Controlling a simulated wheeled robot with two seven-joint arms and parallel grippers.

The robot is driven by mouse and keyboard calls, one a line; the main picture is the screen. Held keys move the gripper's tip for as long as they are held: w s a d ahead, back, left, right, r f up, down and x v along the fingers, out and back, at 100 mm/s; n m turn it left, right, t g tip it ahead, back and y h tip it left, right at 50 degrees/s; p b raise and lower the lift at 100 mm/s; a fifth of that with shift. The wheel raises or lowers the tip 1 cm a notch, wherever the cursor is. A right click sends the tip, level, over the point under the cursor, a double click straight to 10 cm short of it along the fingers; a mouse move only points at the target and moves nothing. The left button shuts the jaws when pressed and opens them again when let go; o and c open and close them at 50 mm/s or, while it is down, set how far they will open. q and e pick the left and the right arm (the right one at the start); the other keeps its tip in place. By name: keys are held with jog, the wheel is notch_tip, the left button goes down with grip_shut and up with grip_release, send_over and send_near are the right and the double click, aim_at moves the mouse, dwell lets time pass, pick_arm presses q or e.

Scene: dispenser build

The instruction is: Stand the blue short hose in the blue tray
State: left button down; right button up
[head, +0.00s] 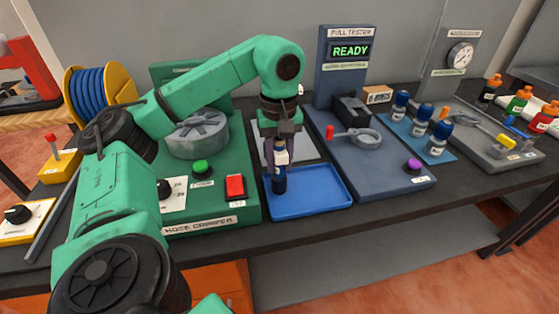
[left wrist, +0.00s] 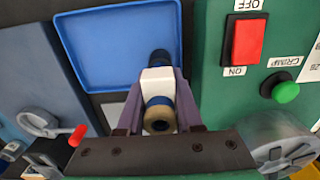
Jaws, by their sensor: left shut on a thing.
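The blue short hose (head: 279,183) is upright in my left gripper (head: 280,150), with a white label around its middle and a dark lower end. In the left wrist view the hose (left wrist: 160,113) shows its open, tan-rimmed end between the purple fingers of the gripper (left wrist: 158,108). The gripper is shut on it. The blue tray (head: 318,206) lies flat on the bench, and the hose's lower end is over its left back part. I cannot tell whether that end touches the tray floor. The tray also shows in the left wrist view (left wrist: 110,45). My right gripper is not in view.
The green hose crimper (head: 240,205) with a red switch (head: 235,187) stands left of the tray. The pull tester (head: 400,180), reading READY, stands right. Several blue, labelled upright pieces (head: 421,118) stand on a blue mat further right. The tray's visible floor is otherwise bare.

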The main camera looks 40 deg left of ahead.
aim_at(280, 149)
pick_arm(q)
jog(key=shift+f, duration=0.1)
jog(key=c, duration=0.6)
grip_release()
jog(key=shift+d, duration=0.1)
notch_tip(280, 149, up, 5)
jog(key=shift+f+p, duration=0.15)
jog(key=shift+p, duration=0.45)
notch_tip(280, 149, up, 8)
jog(key=p, duration=0.6)
jog(key=shift+p, duration=0.4)
jog(key=shift+f, duration=0.15)
jog(key=shift+f, duration=0.1)
